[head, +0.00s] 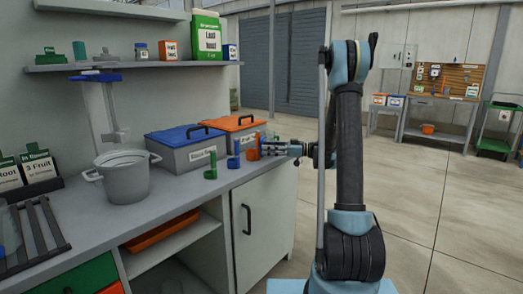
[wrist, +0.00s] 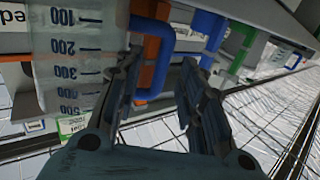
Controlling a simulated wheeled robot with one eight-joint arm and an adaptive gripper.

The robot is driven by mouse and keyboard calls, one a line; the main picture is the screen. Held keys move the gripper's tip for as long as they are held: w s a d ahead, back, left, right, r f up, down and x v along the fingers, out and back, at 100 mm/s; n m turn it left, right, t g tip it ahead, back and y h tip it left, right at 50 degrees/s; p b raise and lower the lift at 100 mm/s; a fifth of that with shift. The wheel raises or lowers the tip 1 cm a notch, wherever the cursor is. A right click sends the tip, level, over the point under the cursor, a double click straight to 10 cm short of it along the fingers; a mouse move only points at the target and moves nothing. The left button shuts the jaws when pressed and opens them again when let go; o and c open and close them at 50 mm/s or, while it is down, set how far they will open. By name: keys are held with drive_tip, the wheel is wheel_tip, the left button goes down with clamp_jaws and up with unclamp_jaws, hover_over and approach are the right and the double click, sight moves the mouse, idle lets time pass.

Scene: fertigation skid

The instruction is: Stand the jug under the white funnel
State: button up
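A clear jug (wrist: 70,30) marked in steps from 100 to 500 fills the left of the wrist view. In the head view my gripper (head: 264,148) is at the bench's right end, at the orange part (head: 252,148); the clear body is hard to make out there. A pale stand with a blue bracket (head: 95,77) rises at the back left; I cannot clearly make out the white funnel.
A blue part (head: 234,161) and a green part (head: 210,166) stand left of the orange one. Behind are a blue-lidded box (head: 190,155) and an orange-lidded box (head: 243,123). A grey pot (head: 122,183) stands before the stand. A shelf (head: 140,65) hangs above.

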drive_tip(key=shift+a, duration=0.65)
drive_tip(key=shift+c, duration=0.2)
clamp_jaws()
drive_tip(key=shift+r, duration=0.1)
